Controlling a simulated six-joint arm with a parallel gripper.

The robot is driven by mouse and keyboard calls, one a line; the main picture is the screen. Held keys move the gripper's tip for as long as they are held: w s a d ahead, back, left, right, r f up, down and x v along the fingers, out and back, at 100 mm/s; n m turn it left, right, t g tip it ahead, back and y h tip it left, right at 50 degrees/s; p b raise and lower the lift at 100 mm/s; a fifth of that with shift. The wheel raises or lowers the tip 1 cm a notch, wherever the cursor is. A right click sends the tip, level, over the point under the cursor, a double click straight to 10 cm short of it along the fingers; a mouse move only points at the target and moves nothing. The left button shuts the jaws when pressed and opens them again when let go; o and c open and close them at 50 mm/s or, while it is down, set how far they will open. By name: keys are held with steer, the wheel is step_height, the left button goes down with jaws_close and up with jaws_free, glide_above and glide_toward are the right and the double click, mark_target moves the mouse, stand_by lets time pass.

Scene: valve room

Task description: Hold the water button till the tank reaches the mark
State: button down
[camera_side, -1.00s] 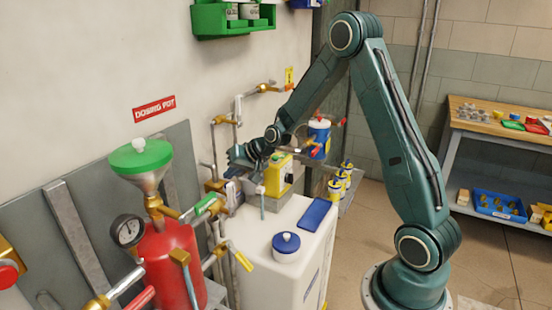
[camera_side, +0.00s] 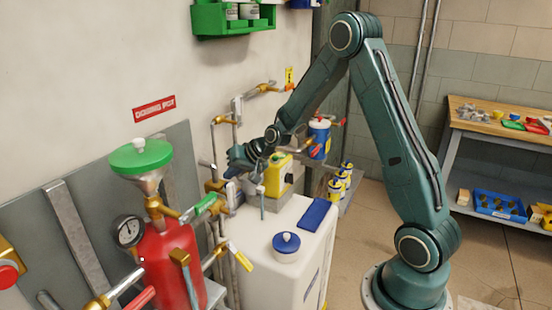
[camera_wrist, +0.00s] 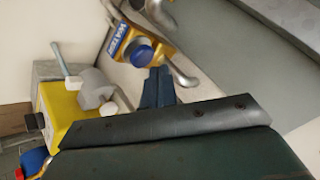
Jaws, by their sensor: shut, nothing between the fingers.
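The blue round water button (camera_wrist: 139,53) sits on a brass-yellow fitting beside a blue WATER label (camera_wrist: 118,40) in the wrist view. My gripper (camera_wrist: 158,72) is shut and empty, its dark blue fingertips right beside the button's lower edge. I cannot tell whether they touch it. In the side view my gripper (camera_side: 232,172) is by the wall pipework, above the back of the white tank (camera_side: 266,258), and it hides the button. The tank has a blue cap (camera_side: 286,245). I cannot make out a level or a mark on it.
A yellow pump box (camera_side: 279,175) stands on the tank close to my gripper and also shows in the wrist view (camera_wrist: 62,108). A red dosing pot (camera_side: 170,262) with a green lid stands front left. Brass pipes and valve handles crowd the wall.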

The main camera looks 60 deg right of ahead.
steer(key=shift+f, duration=0.95)
stand_by(7.0)
